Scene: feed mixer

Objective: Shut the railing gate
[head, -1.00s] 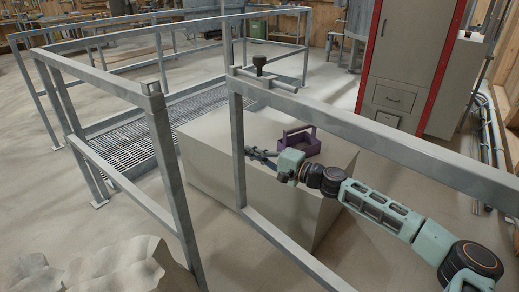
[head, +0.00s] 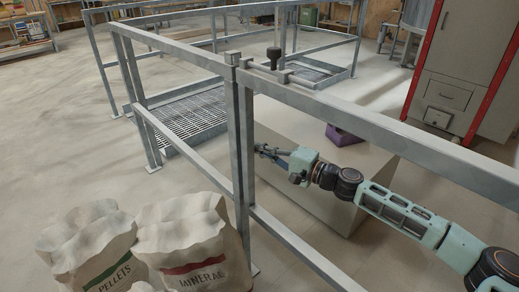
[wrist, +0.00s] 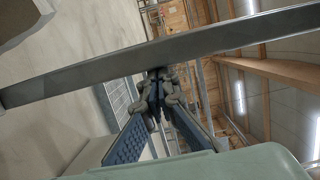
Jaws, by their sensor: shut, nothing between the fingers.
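The railing gate (head: 390,132) is the grey metal frame at the right in the head view. Its end upright (head: 247,165) stands right beside the fixed post (head: 233,150), with at most a thin gap showing. A latch with a black knob (head: 274,55) sits on the gate's top rail; whether it is engaged I cannot tell. My gripper (head: 261,150) is shut and empty, just behind the end upright. In the wrist view, a grey bar (wrist: 200,44) crosses just beyond my shut fingertips (wrist: 156,78); contact is unclear.
Sacks of pellets (head: 90,245) and minerals (head: 190,245) stand on the floor before the post. A pale block (head: 335,205) with a purple carrier (head: 343,136) on it is behind the gate. A metal grating (head: 190,115) and a red-edged cabinet (head: 455,70) lie beyond.

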